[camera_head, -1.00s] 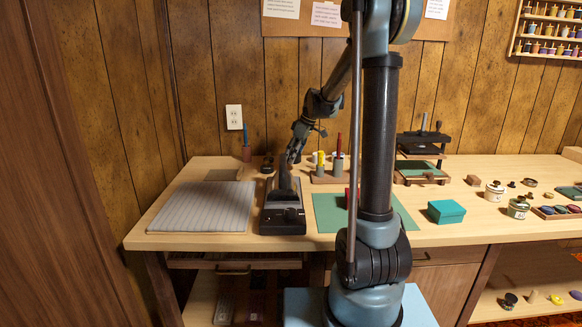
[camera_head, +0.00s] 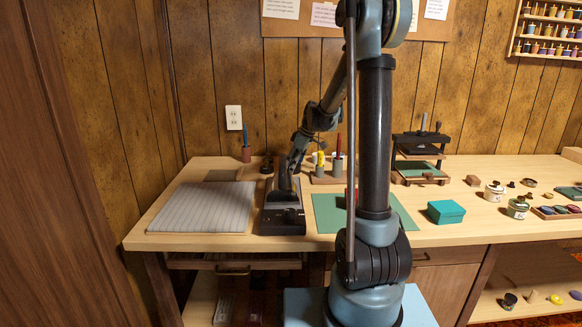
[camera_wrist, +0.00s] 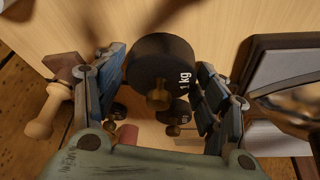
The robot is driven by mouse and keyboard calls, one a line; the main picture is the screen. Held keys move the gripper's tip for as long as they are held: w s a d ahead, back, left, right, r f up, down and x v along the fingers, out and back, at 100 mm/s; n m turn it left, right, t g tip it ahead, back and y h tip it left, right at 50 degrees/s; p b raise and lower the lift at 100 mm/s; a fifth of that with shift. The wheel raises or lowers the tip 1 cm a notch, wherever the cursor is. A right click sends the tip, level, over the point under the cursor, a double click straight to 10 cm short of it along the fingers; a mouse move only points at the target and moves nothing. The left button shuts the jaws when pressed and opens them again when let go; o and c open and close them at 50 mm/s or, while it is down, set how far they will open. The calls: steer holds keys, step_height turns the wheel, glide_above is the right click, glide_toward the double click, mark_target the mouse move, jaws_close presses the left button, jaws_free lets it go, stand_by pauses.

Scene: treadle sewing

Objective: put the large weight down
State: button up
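The large weight (camera_wrist: 162,62) is a black cylinder marked 1 kg with a brass knob. In the wrist view it sits between the two fingers of my gripper (camera_wrist: 162,72), which appear to press on its sides. Pale wood of the tabletop shows behind it; I cannot tell whether it touches the surface. In the head view my gripper (camera_head: 285,190) is low over the left part of the table, by a long black device (camera_head: 283,222). The weight cannot be made out there.
Two smaller dark weights with brass knobs, one (camera_wrist: 120,112) at left and one (camera_wrist: 175,118) at right, show between the fingers. A grey ribbed board (camera_head: 203,206) lies left of the device. A green mat (camera_head: 328,212) and a teal box (camera_head: 446,211) lie right.

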steer(key=shift+r, duration=0.1)
stand_by(0.3)
steer(key=v, duration=1.2)
steer(key=shift+s, duration=0.1)
